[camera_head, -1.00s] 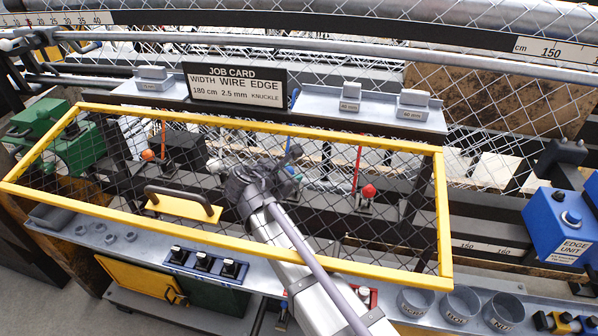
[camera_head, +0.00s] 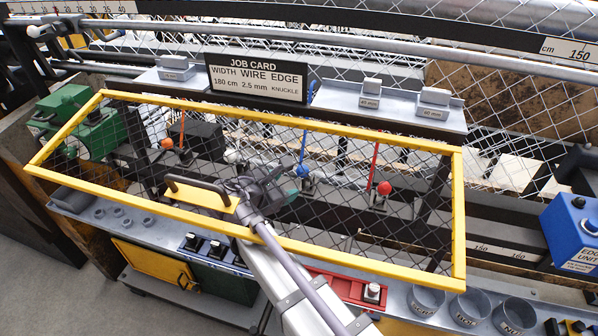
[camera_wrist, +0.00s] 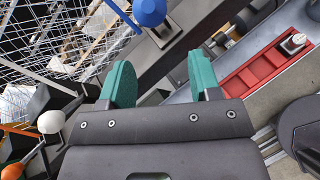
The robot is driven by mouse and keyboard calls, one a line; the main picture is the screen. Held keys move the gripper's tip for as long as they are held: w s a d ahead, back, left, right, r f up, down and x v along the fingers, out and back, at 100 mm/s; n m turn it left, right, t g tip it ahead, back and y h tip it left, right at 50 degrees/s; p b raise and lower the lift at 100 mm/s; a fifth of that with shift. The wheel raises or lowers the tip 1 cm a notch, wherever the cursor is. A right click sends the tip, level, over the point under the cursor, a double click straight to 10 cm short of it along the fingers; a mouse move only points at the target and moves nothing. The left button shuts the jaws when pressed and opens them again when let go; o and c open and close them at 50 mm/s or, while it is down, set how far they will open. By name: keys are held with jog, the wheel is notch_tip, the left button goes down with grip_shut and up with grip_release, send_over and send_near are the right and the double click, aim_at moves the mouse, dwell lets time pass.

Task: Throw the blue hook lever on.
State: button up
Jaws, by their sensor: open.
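The blue hook lever has a round blue knob (camera_head: 302,171) on a thin blue rod and stands behind the yellow-framed mesh guard (camera_head: 460,215) in the head view. In the wrist view the blue knob (camera_wrist: 150,12) is at the top, ahead of my fingertips and apart from them. My gripper (camera_wrist: 162,80) is open and empty, its two teal fingers spread. In the head view my gripper (camera_head: 290,188) is just below and left of the blue knob. I cannot tell how the guard's mesh lies relative to my fingers.
An orange-knobbed lever (camera_head: 167,144) and a red-knobbed lever (camera_head: 384,188) flank the blue one. A white knob (camera_wrist: 50,122) is left of my fingers. The guard's dark handle (camera_head: 195,184) is close to my wrist. A red tray (camera_wrist: 240,85) is at right.

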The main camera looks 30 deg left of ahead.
jog(key=s, duration=0.4)
jog(key=shift+s+a, duration=0.15)
jog(key=shift+a, duration=0.05)
